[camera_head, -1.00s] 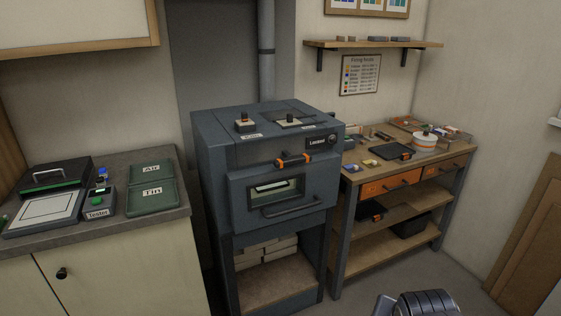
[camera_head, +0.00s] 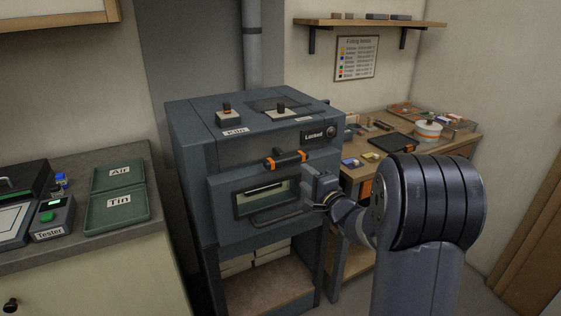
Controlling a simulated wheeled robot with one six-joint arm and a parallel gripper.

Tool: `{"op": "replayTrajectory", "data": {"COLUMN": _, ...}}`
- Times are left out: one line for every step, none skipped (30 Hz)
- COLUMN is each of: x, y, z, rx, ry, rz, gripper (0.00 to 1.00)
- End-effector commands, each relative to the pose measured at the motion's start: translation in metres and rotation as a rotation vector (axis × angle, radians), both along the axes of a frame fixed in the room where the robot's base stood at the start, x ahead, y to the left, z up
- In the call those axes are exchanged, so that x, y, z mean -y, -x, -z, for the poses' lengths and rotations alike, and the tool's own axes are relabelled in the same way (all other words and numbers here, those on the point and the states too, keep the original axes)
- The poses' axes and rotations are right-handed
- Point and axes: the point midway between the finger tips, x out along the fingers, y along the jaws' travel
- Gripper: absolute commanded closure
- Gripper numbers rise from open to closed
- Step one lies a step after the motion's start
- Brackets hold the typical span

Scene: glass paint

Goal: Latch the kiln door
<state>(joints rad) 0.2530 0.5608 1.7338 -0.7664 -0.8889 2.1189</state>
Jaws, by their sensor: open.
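The kiln (camera_head: 190,140) is a dark grey box on a stand in the middle of the head view. Its door (camera_head: 225,215) has a small window (camera_head: 265,198) and a bar handle (camera_head: 275,217), and looks shut or nearly so. The latch (camera_head: 285,158), a black bar with orange bands, lies across the front just above the door, below a "Locked" label (camera_head: 313,135). My gripper (camera_head: 313,190) is open at the right side of the door, near the handle's right end and below the latch. I cannot tell whether it touches the door.
Left of the kiln, a counter holds a tester (camera_head: 52,218) and green "Air" (camera_head: 118,177) and "Tin" (camera_head: 122,206) trays. At right, a workbench carries a white pot (camera_head: 428,132) and a black tray (camera_head: 390,143). My arm covers part of the workbench.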

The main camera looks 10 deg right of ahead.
Motion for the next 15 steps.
{"op": "replayTrajectory", "data": {"x": -0.002, "y": -0.005, "z": -0.001, "rx": 0.0, "ry": -0.001, "rz": -0.002, "gripper": 0.56}}
{"op": "replayTrajectory", "data": {"x": -0.004, "y": -0.008, "z": -0.001, "rx": 0.0, "ry": -0.001, "rz": -0.003, "gripper": 0.56}}
{"op": "replayTrajectory", "data": {"x": -0.006, "y": -0.014, "z": -0.001, "rx": 0.0, "ry": 0.0, "rz": -0.003, "gripper": 0.56}}
{"op": "replayTrajectory", "data": {"x": -0.007, "y": -0.018, "z": -0.001, "rx": -0.002, "ry": 0.001, "rz": -0.003, "gripper": 0.56}}
{"op": "replayTrajectory", "data": {"x": -0.009, "y": -0.024, "z": -0.001, "rx": -0.001, "ry": 0.0, "rz": -0.003, "gripper": 0.56}}
{"op": "replayTrajectory", "data": {"x": -0.011, "y": -0.031, "z": -0.001, "rx": -0.001, "ry": 0.0, "rz": -0.002, "gripper": 0.56}}
{"op": "replayTrajectory", "data": {"x": -0.013, "y": -0.037, "z": -0.001, "rx": -0.001, "ry": 0.0, "rz": -0.003, "gripper": 0.56}}
{"op": "replayTrajectory", "data": {"x": -0.015, "y": -0.042, "z": -0.001, "rx": -0.002, "ry": 0.001, "rz": -0.002, "gripper": 0.56}}
{"op": "replayTrajectory", "data": {"x": -0.018, "y": -0.05, "z": -0.001, "rx": -0.002, "ry": 0.001, "rz": -0.002, "gripper": 0.56}}
{"op": "replayTrajectory", "data": {"x": -0.019, "y": -0.055, "z": -0.002, "rx": -0.001, "ry": 0.001, "rz": -0.002, "gripper": 0.56}}
{"op": "replayTrajectory", "data": {"x": -0.021, "y": -0.06, "z": -0.001, "rx": -0.002, "ry": 0.002, "rz": -0.002, "gripper": 0.56}}
{"op": "replayTrajectory", "data": {"x": -0.023, "y": -0.066, "z": -0.001, "rx": -0.002, "ry": 0.002, "rz": -0.001, "gripper": 0.56}}
{"op": "replayTrajectory", "data": {"x": -0.024, "y": -0.071, "z": -0.001, "rx": -0.001, "ry": 0.001, "rz": -0.001, "gripper": 0.56}}
{"op": "replayTrajectory", "data": {"x": -0.026, "y": -0.075, "z": -0.001, "rx": -0.001, "ry": 0.001, "rz": -0.001, "gripper": 0.56}}
{"op": "replayTrajectory", "data": {"x": -0.027, "y": -0.08, "z": -0.001, "rx": -0.002, "ry": 0.002, "rz": 0.0, "gripper": 0.56}}
